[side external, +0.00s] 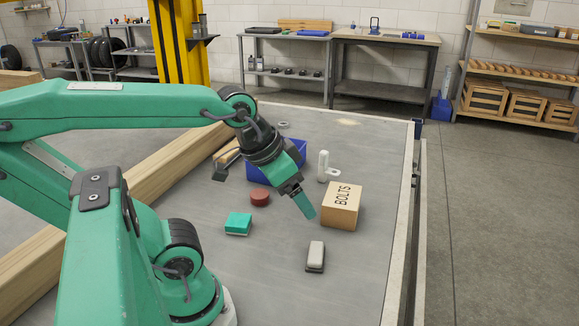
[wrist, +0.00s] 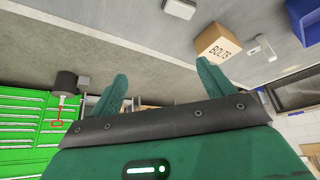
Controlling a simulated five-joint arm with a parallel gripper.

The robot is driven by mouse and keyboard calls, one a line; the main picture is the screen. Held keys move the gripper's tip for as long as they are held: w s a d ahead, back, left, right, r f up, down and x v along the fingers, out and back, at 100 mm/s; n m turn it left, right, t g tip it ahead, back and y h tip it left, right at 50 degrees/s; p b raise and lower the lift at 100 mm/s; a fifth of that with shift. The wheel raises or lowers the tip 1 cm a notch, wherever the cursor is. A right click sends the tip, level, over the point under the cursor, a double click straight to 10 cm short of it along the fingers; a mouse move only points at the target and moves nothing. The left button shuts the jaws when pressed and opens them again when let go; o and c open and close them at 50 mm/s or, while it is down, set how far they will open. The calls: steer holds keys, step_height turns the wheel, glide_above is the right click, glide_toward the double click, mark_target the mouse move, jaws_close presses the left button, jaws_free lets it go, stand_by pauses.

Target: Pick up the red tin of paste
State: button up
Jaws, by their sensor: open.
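The red tin of paste (side external: 260,197) is a short, round, dark red tin standing on the grey trailer bed (side external: 262,270) in the side external view. It lies between the blue bin and the green block. My gripper (side external: 307,208) is to the right of the tin in that view, apart from it, near the left side of the BOLTS box. In the wrist view, the two green fingers of my gripper (wrist: 164,84) are spread apart with nothing between them. The tin does not show in the wrist view.
The BOLTS box (side external: 341,206) also shows in the wrist view (wrist: 213,46). A blue bin (side external: 262,168), a white bracket (side external: 323,165), a green block (side external: 239,222) and a white-topped block (side external: 316,254) stand around. A wooden beam (side external: 150,187) runs along the left. The front bed is clear.

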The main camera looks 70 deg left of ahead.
steer(key=w+a+g+y, duration=0.1)
steer(key=w+a+g, duration=0.1)
steer(key=w+a, duration=0.5)
steer(key=n+g+h, duration=0.1)
steer(key=n+g, duration=0.1)
steer(key=g, duration=0.2)
glide_above(259, 193)
step_height(259, 193, down, 16)
steer(key=shift+w+r, duration=0.1)
steer(key=shift+r, duration=0.05)
steer(key=shift+a, duration=0.1)
steer(key=shift+f, duration=1.45)
